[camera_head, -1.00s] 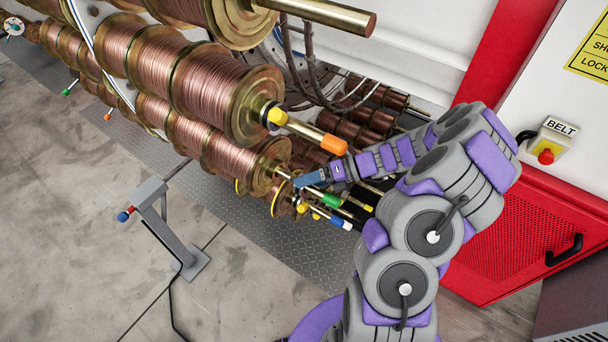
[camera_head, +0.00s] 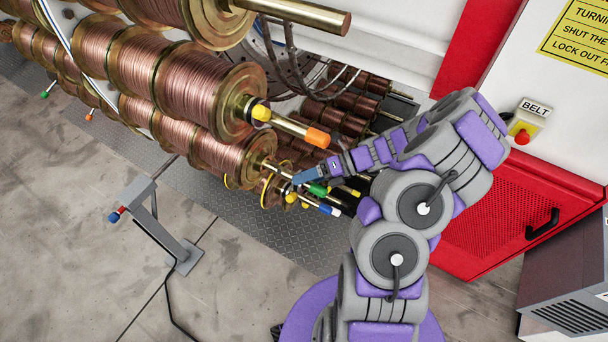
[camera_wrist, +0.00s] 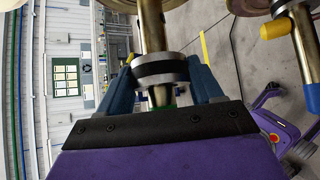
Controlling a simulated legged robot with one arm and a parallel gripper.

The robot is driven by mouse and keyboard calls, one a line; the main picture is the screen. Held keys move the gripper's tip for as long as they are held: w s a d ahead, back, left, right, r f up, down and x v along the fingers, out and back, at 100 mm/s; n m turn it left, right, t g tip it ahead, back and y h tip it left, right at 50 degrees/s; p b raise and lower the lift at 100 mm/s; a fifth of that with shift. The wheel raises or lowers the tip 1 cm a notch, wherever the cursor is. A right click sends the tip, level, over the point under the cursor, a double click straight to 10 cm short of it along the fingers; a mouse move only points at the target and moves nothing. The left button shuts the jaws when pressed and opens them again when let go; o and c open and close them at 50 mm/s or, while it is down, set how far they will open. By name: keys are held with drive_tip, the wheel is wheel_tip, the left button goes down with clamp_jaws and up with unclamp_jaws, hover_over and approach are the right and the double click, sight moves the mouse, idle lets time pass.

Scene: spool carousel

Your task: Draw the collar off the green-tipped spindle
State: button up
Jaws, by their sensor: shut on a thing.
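The green-tipped spindle (camera_head: 270,166) sticks out of a copper-wound spool in the head view, its green tip (camera_head: 318,189) pointing right and down. In the wrist view the spindle (camera_wrist: 152,28) runs down from the top through the collar (camera_wrist: 160,71), a silver ring with a black band. The collar is still around the spindle. My gripper (camera_wrist: 160,82) is shut on it, a blue finger on each side. A sliver of green shows below the collar; the rest is hidden by my gripper. In the head view my gripper (camera_head: 303,178) sits just behind the green tip and hides the collar.
An orange-tipped spindle (camera_head: 286,124) with a yellow-marked collar lies above; spindles with yellow, blue and white tips lie close below. A grey stand (camera_head: 160,222) is on the floor at left. A red cabinet (camera_head: 500,215) stands at right. Open floor lies at lower left.

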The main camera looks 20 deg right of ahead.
drive_tip(key=s+d+p, duration=0.4)
drive_tip(key=s+p, duration=0.2)
drive_tip(key=shift+s+d, duration=0.3)
drive_tip(key=shift+d, duration=0.1)
idle(0.4)
drive_tip(key=shift+r, duration=0.1)
drive_tip(key=shift+s+d+p, duration=0.6)
drive_tip(key=shift+s+p, duration=0.25)
drive_tip(key=shift+p, duration=0.1)
drive_tip(key=shift+s+d+p, duration=0.6)
drive_tip(key=shift+s+p, duration=0.25)
drive_tip(key=shift+p, duration=0.1)
drive_tip(key=s+a+p, duration=0.6)
drive_tip(key=s+a, duration=0.1)
drive_tip(key=a, duration=0.2)
drive_tip(key=shift+a+p, duration=0.3)
drive_tip(key=shift+a, duration=0.1)
